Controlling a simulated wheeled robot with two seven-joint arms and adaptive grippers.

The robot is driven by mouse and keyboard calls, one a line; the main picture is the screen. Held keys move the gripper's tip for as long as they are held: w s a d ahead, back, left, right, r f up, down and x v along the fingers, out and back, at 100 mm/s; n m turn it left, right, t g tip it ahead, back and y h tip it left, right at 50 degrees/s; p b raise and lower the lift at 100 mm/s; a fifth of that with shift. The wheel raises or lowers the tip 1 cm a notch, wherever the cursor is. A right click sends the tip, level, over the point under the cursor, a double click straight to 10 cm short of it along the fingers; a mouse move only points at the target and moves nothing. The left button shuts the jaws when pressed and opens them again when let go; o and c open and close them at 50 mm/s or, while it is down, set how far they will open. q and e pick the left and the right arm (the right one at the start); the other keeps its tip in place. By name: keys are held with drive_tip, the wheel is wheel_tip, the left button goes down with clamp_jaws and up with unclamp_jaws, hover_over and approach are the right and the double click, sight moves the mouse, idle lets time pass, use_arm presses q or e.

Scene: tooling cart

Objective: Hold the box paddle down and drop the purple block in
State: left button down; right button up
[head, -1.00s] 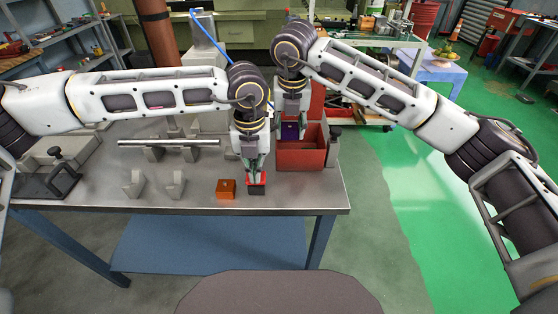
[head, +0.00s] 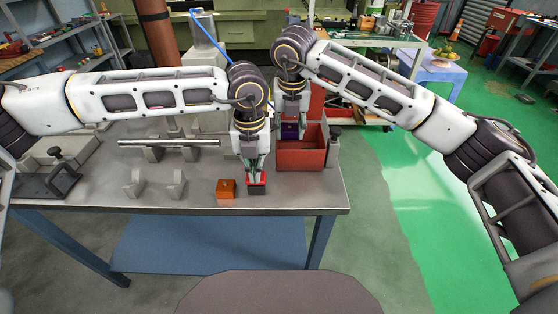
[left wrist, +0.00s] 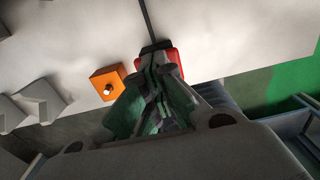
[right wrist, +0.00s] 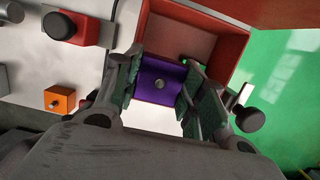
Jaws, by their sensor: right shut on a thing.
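The red box (head: 301,160) stands open on the right of the table, its red lid (head: 316,103) raised behind it. The small paddle (head: 257,185), red above a dark base, is left of and in front of the box. My left gripper (head: 254,178) points down with its fingers together at the paddle's top; in the left wrist view the fingertips meet its red part (left wrist: 174,62). My right gripper (right wrist: 158,82) is shut on the purple block (right wrist: 160,76) at the back left of the box. I cannot tell whether the block is fully over the opening.
An orange block (head: 226,189) with a small knob sits left of the paddle, near the table's front edge. Grey V-shaped supports (head: 172,183) and a metal rod (head: 169,143) are further left. A dark-knobbed fixture (head: 334,140) stands right of the box.

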drive_tip(key=o, duration=1.1)
drive_tip(key=shift+r, duration=0.1)
drive_tip(key=shift+r, duration=3.9)
drive_tip(key=shift+s, duration=0.15)
drive_tip(key=s+r, duration=0.3)
drive_tip(key=s, duration=0.9)
drive_tip(key=shift+w+a, duration=0.1)
drive_tip(key=shift+a, duration=0.05)
